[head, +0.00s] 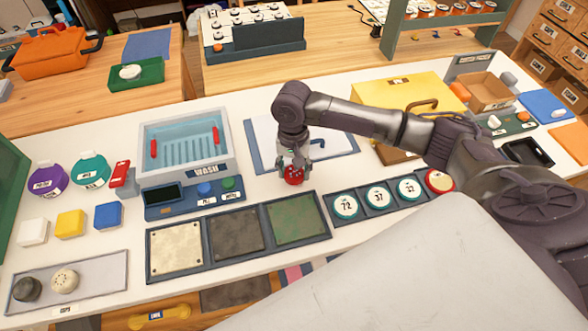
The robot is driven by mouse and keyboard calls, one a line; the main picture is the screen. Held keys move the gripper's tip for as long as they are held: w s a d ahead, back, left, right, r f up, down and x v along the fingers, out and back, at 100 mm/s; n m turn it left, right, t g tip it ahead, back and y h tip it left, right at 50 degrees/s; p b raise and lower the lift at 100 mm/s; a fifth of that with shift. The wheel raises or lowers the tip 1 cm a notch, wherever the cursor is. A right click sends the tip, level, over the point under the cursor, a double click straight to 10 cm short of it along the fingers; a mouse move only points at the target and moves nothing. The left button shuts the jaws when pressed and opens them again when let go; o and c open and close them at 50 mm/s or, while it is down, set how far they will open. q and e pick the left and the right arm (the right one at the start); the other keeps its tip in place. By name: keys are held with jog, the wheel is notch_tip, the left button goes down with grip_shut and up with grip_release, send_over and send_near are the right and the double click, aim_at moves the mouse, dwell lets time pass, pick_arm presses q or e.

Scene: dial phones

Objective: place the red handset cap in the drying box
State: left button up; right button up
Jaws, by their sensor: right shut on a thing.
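My right gripper (292,163) reaches down from the right and is shut on the small round red handset cap (292,177). The cap hangs at the front edge of a pale blue-grey board, just behind a green-surfaced tile. The fingers cover its upper part. A yellow-topped box (395,92) with a curved brown handle stands at the back right, partly behind my right arm; its label is too small to read, so I cannot tell whether it is the drying box. My left gripper is not in view.
A WASH basin (185,143) stands left of the gripper. Three framed tiles (236,234) lie in front. A row of numbered round dials (379,197) lies to the right, with a red-rimmed disc (439,181) at its end. An open cardboard box (484,92) stands at the far right.

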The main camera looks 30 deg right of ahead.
jog(key=shift+f, duration=0.35)
jog(key=shift+f, duration=0.1)
jog(key=o, duration=1)
